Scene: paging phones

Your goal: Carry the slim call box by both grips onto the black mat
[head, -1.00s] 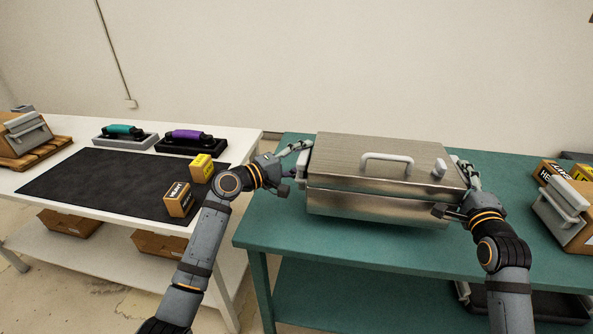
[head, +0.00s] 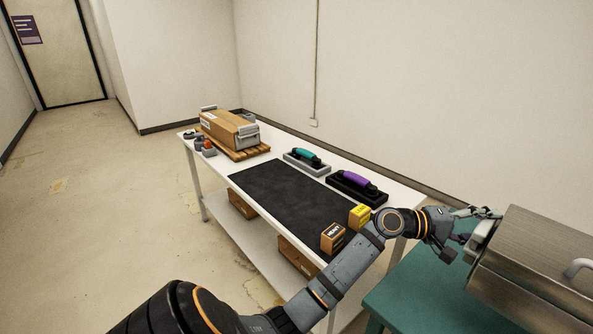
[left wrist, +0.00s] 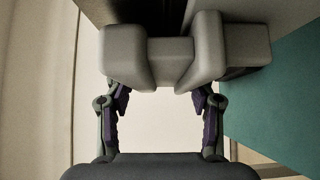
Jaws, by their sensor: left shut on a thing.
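The slim call box (head: 540,262) is a brushed-steel box at the right edge of the head view, partly cut off. It is over the teal table; I cannot tell whether it touches it. My left gripper (head: 476,226) is at its left side, shut on the pale grey side grip (head: 482,240). In the left wrist view the grip (left wrist: 190,50) sits between the two fingers (left wrist: 160,100). The black mat (head: 275,195) lies flat on the white table to the left. My right gripper and the box's other grip are out of view.
A yellow box (head: 359,216) and a brown box marked HEAVY (head: 333,238) stand at the mat's near right end. Teal-handled (head: 307,158) and purple-handled (head: 358,186) items line the back. A brown box with grey grips (head: 228,130) sits on a pallet. A gap separates the white and teal (head: 410,290) tables.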

